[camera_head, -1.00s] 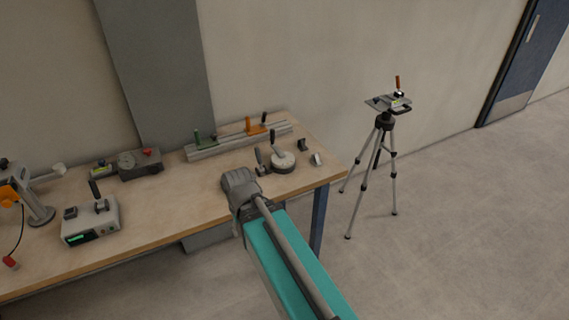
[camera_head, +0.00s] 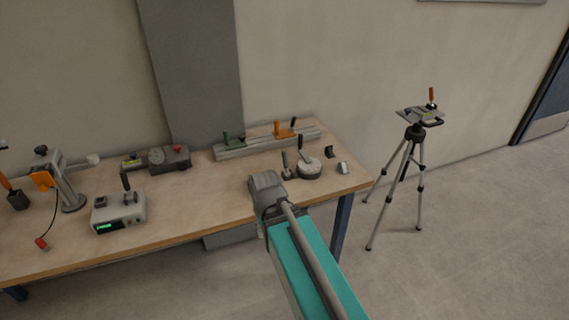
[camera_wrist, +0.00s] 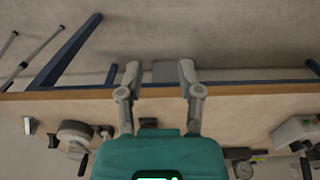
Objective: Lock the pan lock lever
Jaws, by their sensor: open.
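A tripod (camera_head: 412,187) stands on the floor right of the bench. Its head (camera_head: 418,115) carries an orange-tipped upright handle (camera_head: 432,96) and a small dark lever; the lever's setting is too small to tell. A round pale device (camera_head: 308,169) with a dark lever (camera_head: 303,156) sits near the bench's right end. I cannot tell which of these levers is the pan lock lever. My gripper (camera_head: 266,186) is over the bench's front edge, left of the round device and well away from the tripod. In the wrist view, my gripper (camera_wrist: 160,72) has its fingers apart, with nothing held.
The wooden bench (camera_head: 200,207) holds a rail with green and orange clamps (camera_head: 268,143), a grey dial box (camera_head: 170,160), a white box with green display (camera_head: 118,212) and an orange-grey stand (camera_head: 68,188). Floor around the tripod is clear.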

